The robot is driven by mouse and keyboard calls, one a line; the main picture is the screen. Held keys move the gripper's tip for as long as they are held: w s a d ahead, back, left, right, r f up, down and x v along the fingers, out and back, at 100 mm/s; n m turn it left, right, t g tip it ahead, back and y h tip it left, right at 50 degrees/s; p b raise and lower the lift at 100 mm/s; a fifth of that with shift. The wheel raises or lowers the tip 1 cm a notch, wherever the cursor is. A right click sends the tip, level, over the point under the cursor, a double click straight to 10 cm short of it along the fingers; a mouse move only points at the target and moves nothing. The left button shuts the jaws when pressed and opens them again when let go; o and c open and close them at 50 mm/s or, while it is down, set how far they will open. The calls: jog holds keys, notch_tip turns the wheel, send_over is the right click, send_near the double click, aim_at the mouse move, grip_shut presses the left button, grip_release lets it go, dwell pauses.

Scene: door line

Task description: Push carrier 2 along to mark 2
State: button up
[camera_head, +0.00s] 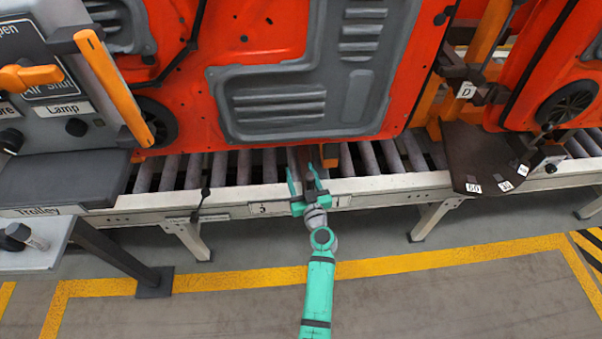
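A large orange door panel with grey inner parts (300,90) stands upright over the roller line, in a carrier whose frame is mostly hidden behind it. A second orange door (560,70) stands to the right, with an orange carrier post (490,40) and a tag reading D (467,90) between the doors. I cannot tell which carrier is number 2. My gripper (303,178) is over the front rail at the line's middle, below the large door. Its teal fingers are apart, with no held object visible. Contact with the carrier cannot be made out.
The roller conveyor (236,170) runs left to right; its front rail (380,188) bears a small number plate (272,208), hard to read. A control panel (60,90) and trolley shelf (65,180) stand left. A dark plate with number tags (475,150) juts out right. The front floor is clear.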

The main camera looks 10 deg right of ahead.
jog(key=shift+w+a, duration=0.1)
jog(key=shift+a, duration=0.45)
jog(key=s, duration=1)
jog(key=shift+s+d, duration=0.4)
jog(key=shift+d, duration=0.05)
jog(key=shift+a, duration=0.25)
jog(key=shift+a+f, duration=0.1)
jog(key=shift+a, duration=0.35)
jog(key=shift+w, duration=0.1)
